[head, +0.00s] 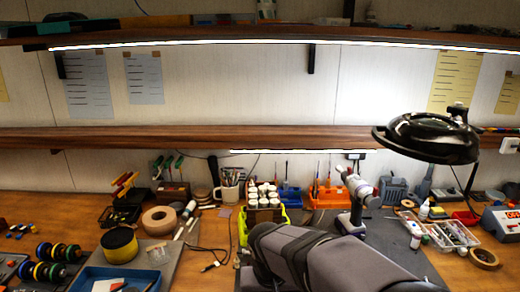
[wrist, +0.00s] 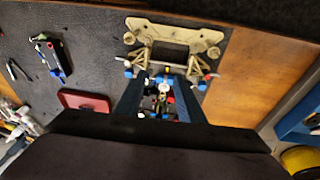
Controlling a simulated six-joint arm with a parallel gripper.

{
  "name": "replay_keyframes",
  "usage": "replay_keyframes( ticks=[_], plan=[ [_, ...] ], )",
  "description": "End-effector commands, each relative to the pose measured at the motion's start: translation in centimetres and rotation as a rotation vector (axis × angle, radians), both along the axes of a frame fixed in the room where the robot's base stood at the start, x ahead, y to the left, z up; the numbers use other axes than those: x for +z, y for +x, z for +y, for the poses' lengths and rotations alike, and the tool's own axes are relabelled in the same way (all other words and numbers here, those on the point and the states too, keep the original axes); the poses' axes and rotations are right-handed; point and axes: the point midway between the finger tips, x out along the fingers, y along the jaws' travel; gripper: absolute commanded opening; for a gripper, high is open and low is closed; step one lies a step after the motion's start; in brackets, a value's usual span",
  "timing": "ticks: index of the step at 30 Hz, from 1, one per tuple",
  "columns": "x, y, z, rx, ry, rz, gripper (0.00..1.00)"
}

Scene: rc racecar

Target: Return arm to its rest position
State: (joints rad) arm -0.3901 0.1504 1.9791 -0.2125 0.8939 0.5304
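My gripper (wrist: 161,77) shows in the wrist view as two dark fingers standing apart, so it is open. Small red, blue and white parts (wrist: 160,103) show in the gap between the fingers; I see no finger closed on them. A beige bracket-like car part (wrist: 178,38) lies on the dark mat just beyond the fingertips. In the head view my grey arm (head: 325,255) stretches across the lower middle, low over the bench, and my gripper is hidden there.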

Motion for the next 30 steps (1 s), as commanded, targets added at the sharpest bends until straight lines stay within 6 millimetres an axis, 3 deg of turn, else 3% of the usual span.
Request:
replay_keyframes(
  ticks=[3,9,15,21,30],
  plan=[
    [-0.1,-3.7,-0.8,0.080,-0.008,0.062,0.35],
    [-2.0,-8.5,-3.0,0.152,-0.004,0.142,0.35],
    [-5.3,-11.4,-7.2,0.094,0.043,0.170,0.35],
    [-7.8,-14.2,-10.1,0.040,0.086,0.181,0.35],
    [-8.6,-15.4,-10.9,0.021,0.102,0.181,0.35]
  ],
)
